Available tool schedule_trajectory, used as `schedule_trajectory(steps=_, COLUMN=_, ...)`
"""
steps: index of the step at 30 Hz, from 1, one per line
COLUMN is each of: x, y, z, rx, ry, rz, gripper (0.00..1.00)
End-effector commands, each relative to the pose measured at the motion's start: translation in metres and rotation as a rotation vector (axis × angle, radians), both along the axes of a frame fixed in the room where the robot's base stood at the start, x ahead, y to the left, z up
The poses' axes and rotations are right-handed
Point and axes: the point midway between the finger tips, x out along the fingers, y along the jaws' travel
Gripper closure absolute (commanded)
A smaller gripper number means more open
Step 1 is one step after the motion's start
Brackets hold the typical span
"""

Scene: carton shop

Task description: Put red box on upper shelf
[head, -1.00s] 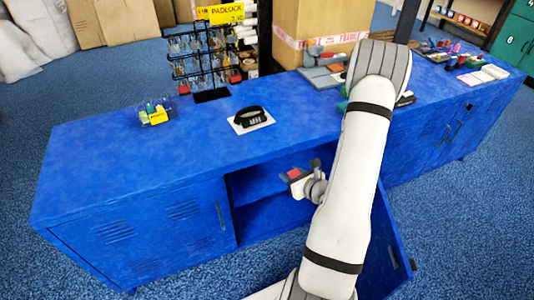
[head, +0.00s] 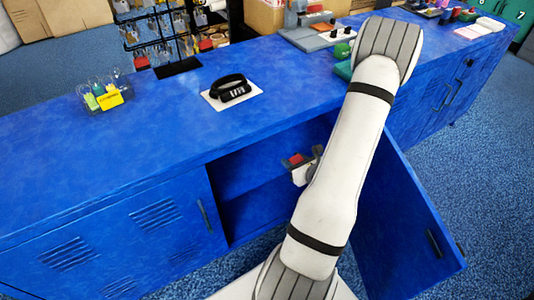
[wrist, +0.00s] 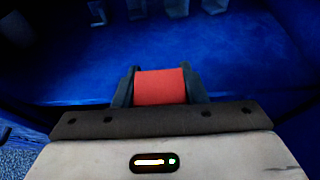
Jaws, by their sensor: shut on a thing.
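The red box (wrist: 160,87) is between the two dark fingers of my gripper (wrist: 160,80) in the wrist view. In the head view the red box (head: 296,159) shows as a small red patch at my gripper (head: 298,165), in front of the open cabinet bay. The upper shelf (head: 250,186) is inside this bay of the blue cabinet. In the wrist view its blue surface (wrist: 200,62) stretches out beyond the box. I cannot tell whether the box touches the shelf. My arm hides the right part of the bay.
The blue door (head: 400,225) stands open on the right. The counter top (head: 150,140) bears a black strap on a white card (head: 232,92) and a tray of tags (head: 103,95). Several pale objects (wrist: 175,8) stand deep in the bay in the wrist view.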

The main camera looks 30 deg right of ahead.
Motion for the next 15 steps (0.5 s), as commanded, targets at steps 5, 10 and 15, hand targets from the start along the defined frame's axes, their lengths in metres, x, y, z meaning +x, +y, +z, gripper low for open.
schedule_trajectory(steps=5, x=0.041, y=-0.003, z=-0.003, rx=-0.004, ry=-0.004, rz=0.001, gripper=0.92)
schedule_trajectory(steps=10, x=0.085, y=-0.006, z=-0.001, rx=-0.002, ry=-0.004, rz=-0.002, gripper=0.92)
schedule_trajectory(steps=15, x=0.123, y=-0.009, z=-0.001, rx=-0.001, ry=-0.003, rz=-0.005, gripper=0.92)
